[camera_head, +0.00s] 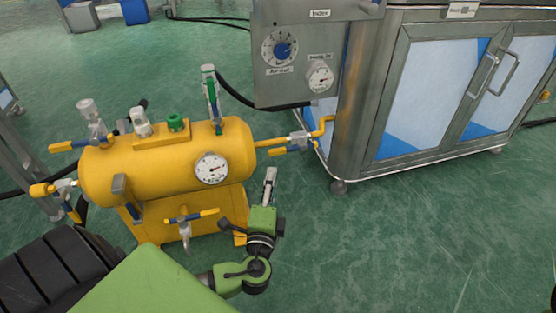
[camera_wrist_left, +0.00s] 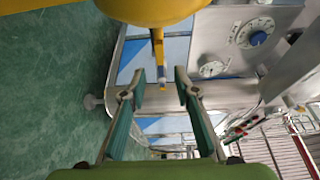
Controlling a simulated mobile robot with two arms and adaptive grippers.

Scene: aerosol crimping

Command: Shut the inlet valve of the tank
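The yellow tank (camera_head: 150,165) stands on the floor at left in the head view. A pipe from its right end carries a silver valve (camera_head: 299,138). This valve's yellow handle (camera_head: 278,151) runs roughly along the pipe. Other yellow-handled valves sit at the tank's left end (camera_head: 62,188) and low front (camera_head: 190,218); no label shows which is the inlet. My left gripper (camera_head: 270,182) is just below the right-end valve. In the wrist view, the left gripper (camera_wrist_left: 158,90) is open and empty, with the yellow pipe and handle (camera_wrist_left: 159,50) beyond its fingertips. My right gripper is out of view.
A steel cabinet (camera_head: 355,115) with glass doors stands right of the tank. Its control panel (camera_head: 300,55) has a blue knob and a gauge. A black hose runs behind the tank to the panel. The green floor (camera_head: 400,240) at front right is clear.

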